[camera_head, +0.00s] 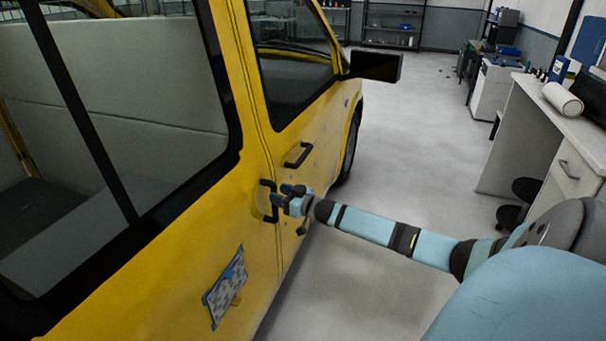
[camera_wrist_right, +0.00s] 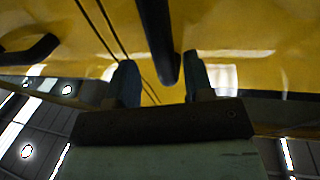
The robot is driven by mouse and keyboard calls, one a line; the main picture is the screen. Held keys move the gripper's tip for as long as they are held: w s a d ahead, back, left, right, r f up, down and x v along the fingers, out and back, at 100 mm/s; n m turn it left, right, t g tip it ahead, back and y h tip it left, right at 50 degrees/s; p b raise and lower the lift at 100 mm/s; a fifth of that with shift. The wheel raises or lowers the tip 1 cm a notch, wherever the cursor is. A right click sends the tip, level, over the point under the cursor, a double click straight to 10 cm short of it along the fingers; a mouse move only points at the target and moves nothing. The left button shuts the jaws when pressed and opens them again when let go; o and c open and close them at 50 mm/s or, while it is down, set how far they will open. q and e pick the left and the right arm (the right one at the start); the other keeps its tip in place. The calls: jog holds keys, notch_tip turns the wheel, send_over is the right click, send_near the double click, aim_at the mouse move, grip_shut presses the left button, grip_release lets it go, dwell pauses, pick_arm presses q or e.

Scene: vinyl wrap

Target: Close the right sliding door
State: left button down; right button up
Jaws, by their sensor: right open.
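The yellow van's sliding door (camera_head: 185,245) fills the left of the head view, with a large dark-framed window. Its upright black handle (camera_head: 268,187) is near its front edge and shows in the wrist view too (camera_wrist_right: 157,35). My right gripper (camera_head: 284,196) is at this handle, its fingers pointing at the door. In the wrist view the open fingers (camera_wrist_right: 161,78) stand on either side of the handle's end; I cannot tell if they touch it. I cannot tell if the door is flush with the body. My left gripper is out of view.
The front door's black handle (camera_head: 298,155) is just ahead of my gripper, and the side mirror (camera_head: 376,66) sticks out farther on. A white workbench (camera_head: 545,120) and black stool (camera_head: 522,195) stand at right. The grey floor (camera_head: 420,130) between is clear.

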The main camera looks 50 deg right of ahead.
jog(key=s+d, duration=0.2)
jog(key=s, duration=0.9)
jog(key=shift+d, duration=0.15)
jog(key=shift+s, duration=0.1)
jog(key=s+a+f+g+p, duration=0.2)
jog(key=s+a+f, duration=0.3)
jog(key=a, duration=0.4)
jog(key=s+a+f+g+p, duration=0.1)
jog(key=s+a+f+p, duration=0.1)
jog(key=s+a+f, duration=0.5)
jog(key=s+a+r+g+p, duration=0.1)
jog(key=s+a, duration=0.5)
jog(key=a, duration=0.5)
jog(key=s+a+r+g+p, duration=0.2)
jog(key=s+a, duration=0.4)
jog(key=a, duration=0.5)
jog(key=shift+a+n+g, duration=0.25)
jog(key=shift+n+g, duration=0.05)
jog(key=shift+n, duration=0.1)
jog(key=shift+c, duration=0.4)
jog(key=shift+w, duration=0.1)
